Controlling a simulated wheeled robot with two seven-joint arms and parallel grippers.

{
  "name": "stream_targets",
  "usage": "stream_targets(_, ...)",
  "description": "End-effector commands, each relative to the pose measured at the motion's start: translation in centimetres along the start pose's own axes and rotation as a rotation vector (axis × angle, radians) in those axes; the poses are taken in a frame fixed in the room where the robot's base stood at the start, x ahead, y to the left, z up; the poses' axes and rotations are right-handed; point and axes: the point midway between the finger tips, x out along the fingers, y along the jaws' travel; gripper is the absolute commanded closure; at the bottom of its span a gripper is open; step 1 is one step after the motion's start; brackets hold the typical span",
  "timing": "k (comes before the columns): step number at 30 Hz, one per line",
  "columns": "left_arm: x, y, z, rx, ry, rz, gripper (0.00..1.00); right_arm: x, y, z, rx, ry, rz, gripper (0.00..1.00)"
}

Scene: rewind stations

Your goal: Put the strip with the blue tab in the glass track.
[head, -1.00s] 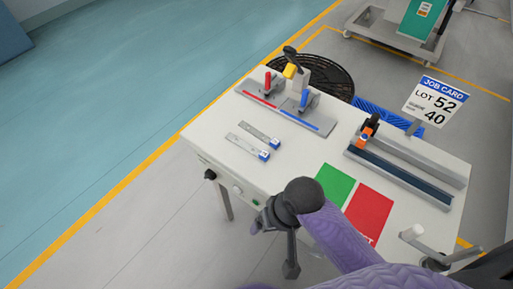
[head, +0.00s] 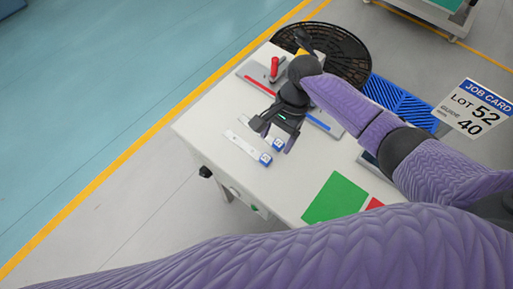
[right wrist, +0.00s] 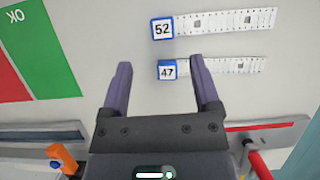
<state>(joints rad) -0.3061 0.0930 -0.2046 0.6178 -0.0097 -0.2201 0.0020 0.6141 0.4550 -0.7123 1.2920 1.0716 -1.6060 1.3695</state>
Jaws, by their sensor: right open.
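Two pale strips with blue tabs lie on the white table. The strip whose tab reads 52 (right wrist: 215,23) is the longer-looking one in the right wrist view; in the head view it is the nearer strip (head: 243,145). The strip reading 47 (right wrist: 230,67) lies parallel, closer to the rails. My right gripper (right wrist: 160,63) is open and empty, its fingertips on either side of the 47 tab in that view; contact cannot be told. In the head view the right gripper (head: 277,136) is over the strips. My left gripper is out of view. I cannot tell which track is glass.
Red-lined (head: 259,87) and blue-lined (head: 319,121) rails lie behind the strips. A long track (right wrist: 40,135) with an orange clamp (right wrist: 64,158) is mostly hidden in the head view. Green (head: 335,198) and red mats lie right. A job card (head: 474,108) reads LOT 52, 40.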

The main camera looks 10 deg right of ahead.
Motion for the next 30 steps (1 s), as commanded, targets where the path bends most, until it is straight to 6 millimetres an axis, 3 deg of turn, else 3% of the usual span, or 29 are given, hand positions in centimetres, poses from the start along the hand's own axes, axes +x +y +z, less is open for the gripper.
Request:
stream_targets(8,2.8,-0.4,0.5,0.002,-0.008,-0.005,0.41,5.3,-0.3,-0.4,-0.001,-0.001,0.001,0.21)
stream_targets(14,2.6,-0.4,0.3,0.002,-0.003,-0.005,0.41,5.4,-0.3,-0.2,-0.002,0.001,-0.002,0.21)
stream_targets(26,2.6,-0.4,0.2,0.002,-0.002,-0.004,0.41,5.4,-0.3,-0.2,-0.002,0.001,-0.002,1.0)
stream_targets(30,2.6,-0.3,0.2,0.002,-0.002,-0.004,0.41,5.4,-0.3,-0.2,-0.003,0.001,-0.002,1.0)
